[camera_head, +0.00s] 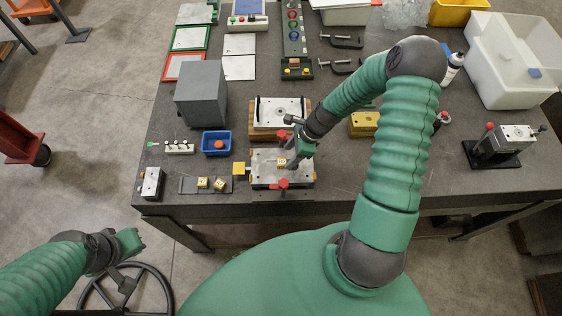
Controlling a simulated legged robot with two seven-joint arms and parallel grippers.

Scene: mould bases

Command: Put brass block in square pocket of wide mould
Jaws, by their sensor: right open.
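A metal mould plate (265,178) lies near the table's front edge, with red-tipped parts at its back and front. It appears to be the wide mould; its pockets are too small to make out. A small brass-yellow piece (281,162) shows on the plate, just below my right gripper (292,158). I cannot tell if it sits in a pocket. My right gripper is open over the plate's right half and hides part of it. Small yellow blocks (202,183) lie on a dark strip to the left. My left gripper (132,241) is low at left, off the table; its jaws are unclear.
A second plate (280,112) on a wooden base stands just behind. A yellow block (364,124) lies right, behind my arm.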

